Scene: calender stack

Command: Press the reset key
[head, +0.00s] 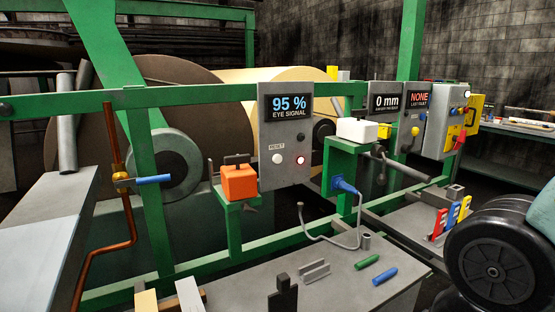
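The reset key is a round white button (277,158) under a small RESET label. It sits on the lower left of a grey control panel (268,180) fixed to the green frame. The panel's screen (289,108) reads 95 % EYE SIGNAL. Nothing covers the button. My gripper is not in view.
An orange block (239,183) stands on a green bracket left of the panel. Loose parts lie on the grey bench (335,290) in front. More panels stand right.

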